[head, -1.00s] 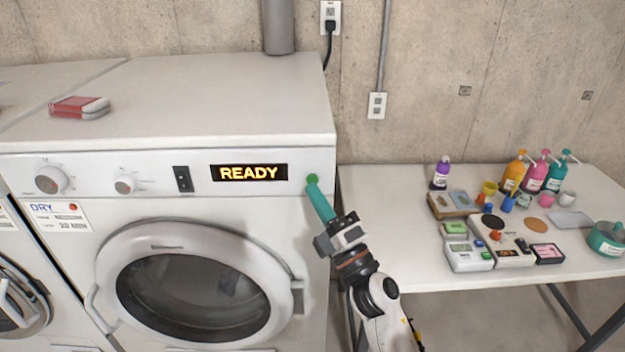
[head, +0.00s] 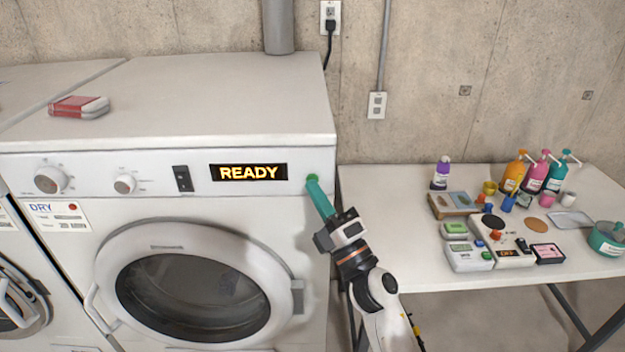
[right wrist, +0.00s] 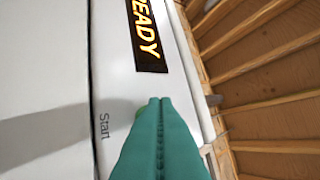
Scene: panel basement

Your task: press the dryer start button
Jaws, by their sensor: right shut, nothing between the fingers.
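The white dryer (head: 75,235) stands at the left of the head view, and its display (head: 249,173) reads READY. The green start button (head: 312,178) is right of the display, mostly covered by my right gripper (head: 314,183). In the right wrist view, a sliver of green button (right wrist: 139,111) shows at the fingertips, beside the word Start (right wrist: 104,126). The green fingers (right wrist: 158,105) are shut together, empty, with their tips at the button. I cannot tell whether they touch it or whether it is pushed in. My left gripper is not in view.
A white table (head: 400,265) right of the dryer holds pump bottles (head: 535,172), small devices (head: 468,255) and a teal pot (head: 606,240). A red and white box (head: 78,107) lies on the dryer top. The dryer's round door (head: 200,290) is closed.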

